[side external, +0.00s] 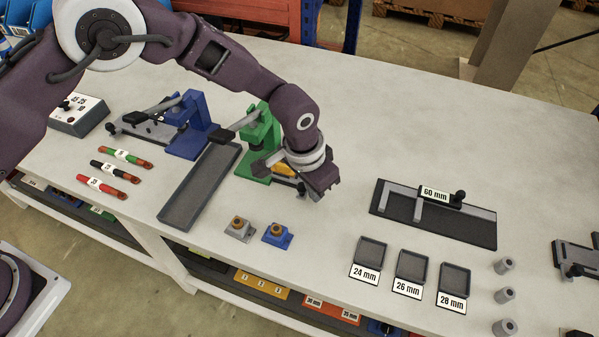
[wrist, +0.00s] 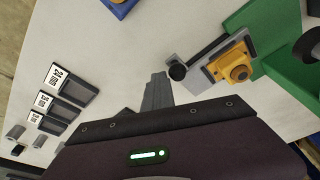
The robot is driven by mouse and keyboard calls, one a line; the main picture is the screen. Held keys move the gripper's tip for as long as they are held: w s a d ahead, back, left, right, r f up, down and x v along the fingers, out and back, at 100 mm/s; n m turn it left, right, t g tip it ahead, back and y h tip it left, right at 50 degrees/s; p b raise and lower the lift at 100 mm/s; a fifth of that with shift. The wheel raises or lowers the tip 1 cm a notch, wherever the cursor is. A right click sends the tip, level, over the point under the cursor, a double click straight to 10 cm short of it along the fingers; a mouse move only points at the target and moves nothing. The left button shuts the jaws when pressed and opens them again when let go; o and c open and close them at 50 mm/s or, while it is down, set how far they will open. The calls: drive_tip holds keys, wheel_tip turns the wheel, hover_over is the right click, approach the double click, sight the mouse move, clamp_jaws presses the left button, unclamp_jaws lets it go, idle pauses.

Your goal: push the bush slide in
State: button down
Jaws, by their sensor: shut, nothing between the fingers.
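A green press (side external: 258,145) stands on the bench, and its green base shows in the wrist view (wrist: 272,90). A yellow block (wrist: 232,68) with a round brass-coloured bush sits on a grey slide at this base. The slide ends in a black knob (wrist: 177,72), outside the base on the gripper's side. In the side view the yellow block (side external: 265,167) is partly covered by my wrist. My gripper (wrist: 157,92) is shut and empty, pointing down beside the knob. The fingers look apart from the knob; their height over the bench is hard to judge.
A blue press (side external: 190,125) and a long dark tray (side external: 200,187) lie left of the green press. Grey (side external: 239,229) and blue (side external: 277,236) bush holders stand near the front edge. Labelled trays (side external: 410,267) and a 60 mm gauge (side external: 435,228) are right. The bench between is clear.

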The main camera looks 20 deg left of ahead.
drive_tip(key=shift+a, duration=3.35)
drive_tip(key=shift+d+r, duration=0.8)
drive_tip(key=shift+r, duration=2.75)
wheel_tip(320, 180, up, 7)
drive_tip(key=s, duration=0.1)
drive_tip(key=shift+s+a, duration=0.15)
drive_tip(key=shift+a, duration=0.2)
